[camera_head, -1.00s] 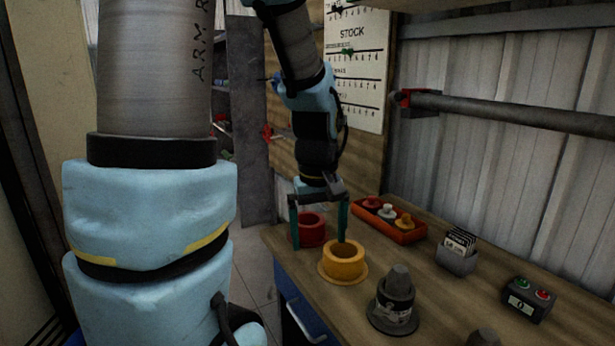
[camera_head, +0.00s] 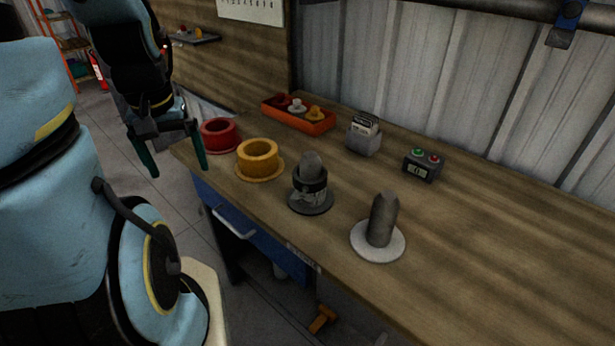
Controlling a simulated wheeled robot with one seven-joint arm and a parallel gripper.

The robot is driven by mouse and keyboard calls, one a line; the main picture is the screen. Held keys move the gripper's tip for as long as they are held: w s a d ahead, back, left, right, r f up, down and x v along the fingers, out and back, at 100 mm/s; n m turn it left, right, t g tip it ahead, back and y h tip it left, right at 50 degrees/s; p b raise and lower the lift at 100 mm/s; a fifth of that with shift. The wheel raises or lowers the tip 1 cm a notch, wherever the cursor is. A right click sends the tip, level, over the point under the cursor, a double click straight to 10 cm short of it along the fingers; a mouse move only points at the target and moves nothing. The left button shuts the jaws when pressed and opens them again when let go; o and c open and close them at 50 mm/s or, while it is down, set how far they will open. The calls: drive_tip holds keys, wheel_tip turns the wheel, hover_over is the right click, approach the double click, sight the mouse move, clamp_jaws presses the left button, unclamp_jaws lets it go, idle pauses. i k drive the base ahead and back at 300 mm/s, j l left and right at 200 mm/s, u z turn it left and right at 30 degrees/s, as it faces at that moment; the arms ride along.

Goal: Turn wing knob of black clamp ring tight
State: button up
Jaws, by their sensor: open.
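The black clamp ring (camera_head: 309,198) sits on the bench around the lower part of a grey post (camera_head: 311,164). It has a wide dark base and a pale marking on its front. I cannot make out its wing knob at this size. My gripper (camera_head: 179,171) is at the left, beyond the bench's front edge, with its two teal fingers spread and nothing between them. It is left of the red ring and well apart from the black clamp ring.
A red ring (camera_head: 219,134) and a yellow ring (camera_head: 258,157) stand left of the black one. A grey post (camera_head: 382,220) on a white disc stands right. Behind are an orange tray (camera_head: 298,121) of small knobs, a card holder (camera_head: 364,138) and a button box (camera_head: 422,165). The right bench is clear.

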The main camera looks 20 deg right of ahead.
sight(295, 197)
drive_tip(key=k+j, duration=0.85)
drive_tip(key=j, duration=0.3)
